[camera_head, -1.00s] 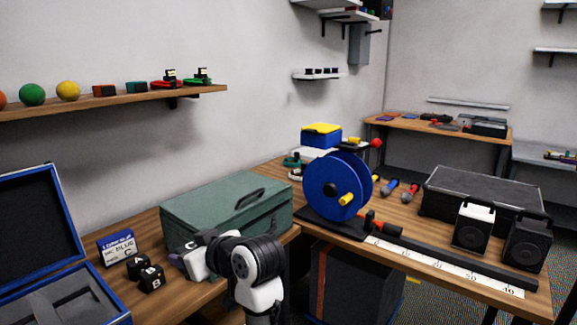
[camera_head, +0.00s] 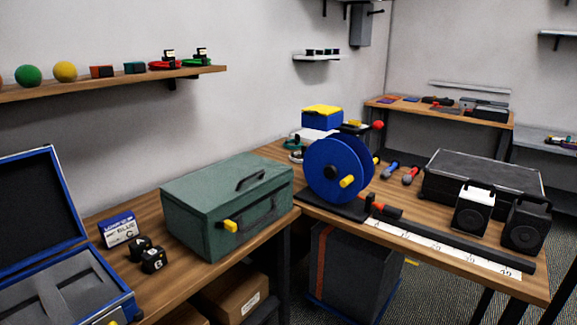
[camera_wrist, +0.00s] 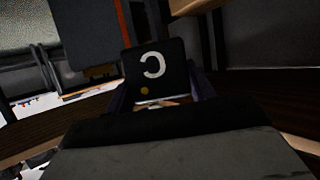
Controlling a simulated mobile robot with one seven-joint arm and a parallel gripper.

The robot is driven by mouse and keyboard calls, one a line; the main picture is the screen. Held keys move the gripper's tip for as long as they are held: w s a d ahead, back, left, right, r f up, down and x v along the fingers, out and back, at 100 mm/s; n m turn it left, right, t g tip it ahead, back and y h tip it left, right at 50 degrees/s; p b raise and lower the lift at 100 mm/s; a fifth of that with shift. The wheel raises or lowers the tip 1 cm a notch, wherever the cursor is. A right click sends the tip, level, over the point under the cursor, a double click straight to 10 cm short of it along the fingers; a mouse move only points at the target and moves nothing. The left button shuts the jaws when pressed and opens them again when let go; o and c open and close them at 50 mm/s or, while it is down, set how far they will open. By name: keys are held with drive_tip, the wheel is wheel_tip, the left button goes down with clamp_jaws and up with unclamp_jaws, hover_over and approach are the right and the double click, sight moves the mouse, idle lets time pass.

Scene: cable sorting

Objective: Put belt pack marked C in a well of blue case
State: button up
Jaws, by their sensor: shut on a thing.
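The belt pack marked C (camera_wrist: 153,66) is a black block with a white letter, seen upside down or turned in the wrist view. My gripper (camera_wrist: 160,88) is shut on it, with a dark purple finger at each side. Neither gripper nor this pack shows in the head view. The blue case (camera_head: 134,298) stands open at the left of the bench, lid up. Its grey foam (camera_head: 65,285) has recessed wells; the part of the case at the bottom left is cut off by the frame.
Two black belt packs (camera_head: 153,260) lie on the bench right of the blue case, by a blue and white card (camera_head: 119,229). A green case (camera_head: 225,215) stands to their right. A blue reel (camera_head: 337,172) and a black case (camera_head: 484,184) are further right.

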drive_tip(key=s+d+f, duration=0.2)
drive_tip(key=s+f, duration=0.3)
drive_tip(key=f, duration=0.1)
drive_tip(key=shift+d+m, duration=0.15)
drive_tip(key=shift+m, duration=0.15)
drive_tip(key=shift+f, duration=0.1)
